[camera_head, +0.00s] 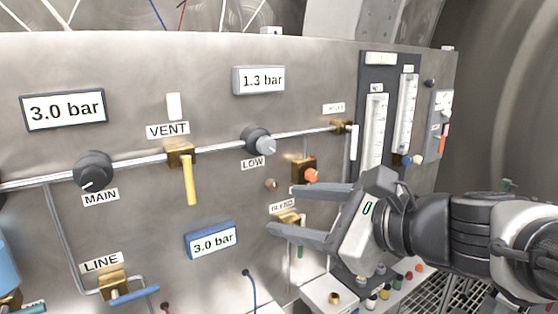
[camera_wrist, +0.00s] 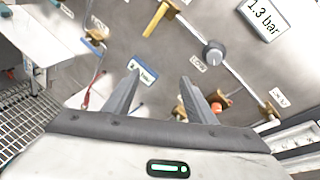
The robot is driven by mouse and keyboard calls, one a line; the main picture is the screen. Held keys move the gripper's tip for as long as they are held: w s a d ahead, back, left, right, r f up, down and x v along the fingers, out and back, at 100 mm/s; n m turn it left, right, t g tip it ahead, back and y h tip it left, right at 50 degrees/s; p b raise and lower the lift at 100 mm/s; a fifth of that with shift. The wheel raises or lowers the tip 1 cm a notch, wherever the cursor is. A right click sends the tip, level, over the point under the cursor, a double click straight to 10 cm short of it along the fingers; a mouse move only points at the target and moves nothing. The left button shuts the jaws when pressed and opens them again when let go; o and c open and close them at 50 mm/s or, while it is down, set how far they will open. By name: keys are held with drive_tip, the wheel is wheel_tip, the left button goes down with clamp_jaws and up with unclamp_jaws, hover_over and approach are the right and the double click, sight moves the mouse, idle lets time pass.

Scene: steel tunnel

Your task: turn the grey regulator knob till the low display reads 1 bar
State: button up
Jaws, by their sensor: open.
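The grey regulator knob (camera_head: 260,142) sits on the pipe just above the LOW label (camera_head: 253,162). It also shows in the wrist view (camera_wrist: 213,54), beyond my fingertips.
A black MAIN knob (camera_head: 94,170) and a 3.0 bar display (camera_head: 64,109) are at left. The yellow VENT handle (camera_head: 190,180) hangs left of the grey knob. A red-orange button (camera_head: 311,175) and a brass BLEED valve (camera_head: 289,217) lie close to my fingers. A blue-framed display (camera_head: 212,241) reads 3.0 bar.

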drive_tip(key=w+d+r+m+t+b, duration=0.1)
drive_tip(key=w+d+r+m+t, duration=0.4)
drive_tip(key=m, duration=0.4)
approach(269, 146)
drive_tip(key=shift+h, duration=0.3)
drive_tip(key=x, duration=0.9)
drive_tip(key=shift+a+r, duration=0.2)
drive_tip(key=c, duration=1)
drive_tip(key=n+b, duration=0.1)
drive_tip(key=b, duration=0.3)
drive_tip(key=shift+f+n+b, duration=0.3)
drive_tip(key=shift+n, duration=0.1)
drive_tip(key=shift+c, duration=0.2)
drive_tip(key=n+b, duration=0.2)
drive_tip(key=b, duration=0.1)
drive_tip(key=shift+r+n+b, duration=0.2)
drive_tip(key=shift+n+b, duration=0.5)
drive_tip(key=shift+b, duration=0.1)
